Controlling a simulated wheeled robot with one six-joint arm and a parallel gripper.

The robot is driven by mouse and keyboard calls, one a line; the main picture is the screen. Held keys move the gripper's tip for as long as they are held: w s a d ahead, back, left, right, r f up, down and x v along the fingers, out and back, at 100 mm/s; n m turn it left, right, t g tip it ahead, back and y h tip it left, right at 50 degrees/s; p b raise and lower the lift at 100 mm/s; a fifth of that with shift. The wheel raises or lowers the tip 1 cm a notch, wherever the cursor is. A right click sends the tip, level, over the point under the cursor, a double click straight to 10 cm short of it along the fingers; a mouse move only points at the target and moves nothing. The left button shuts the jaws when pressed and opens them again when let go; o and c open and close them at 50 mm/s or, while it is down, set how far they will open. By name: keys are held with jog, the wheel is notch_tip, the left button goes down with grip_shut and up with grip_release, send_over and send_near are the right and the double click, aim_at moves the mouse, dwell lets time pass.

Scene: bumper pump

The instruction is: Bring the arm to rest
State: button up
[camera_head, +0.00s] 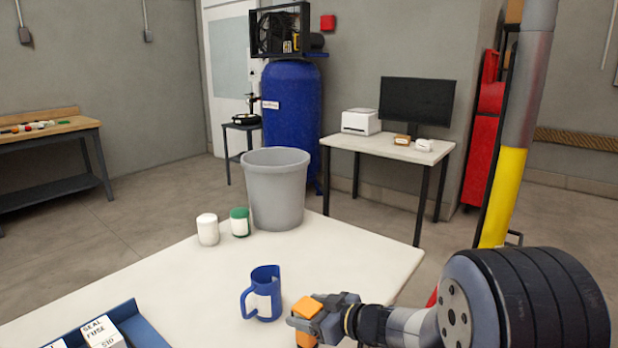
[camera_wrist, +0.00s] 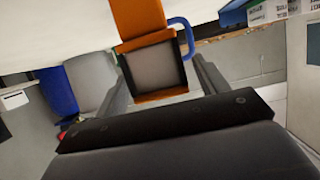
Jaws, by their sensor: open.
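My gripper (camera_head: 312,322) is at the lower middle of the head view, at the table's near right part, and its jaws are open. An orange piece (camera_head: 305,309) shows at its tip. In the wrist view my gripper (camera_wrist: 162,85) has dark fingers standing apart, and the orange piece (camera_wrist: 140,18), with a grey square face, shows between or just beyond them. Whether it touches a finger or what bears it I cannot tell.
A grey bin (camera_head: 275,190), a white jar (camera_head: 207,229) and a green-and-white jar (camera_head: 240,222) stand at the table's far edge. A blue tray (camera_head: 145,328) with labelled boxes (camera_head: 101,332) is at the front left. The table's middle left is clear.

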jog(key=shift+w+a+r+p, duration=0.15)
jog(key=shift+r+p, duration=0.35)
jog(key=shift+r, duration=0.45)
jog(key=shift+a+r+p, duration=0.1)
jog(key=shift+r+p, duration=0.35)
jog(key=shift+r, duration=0.5)
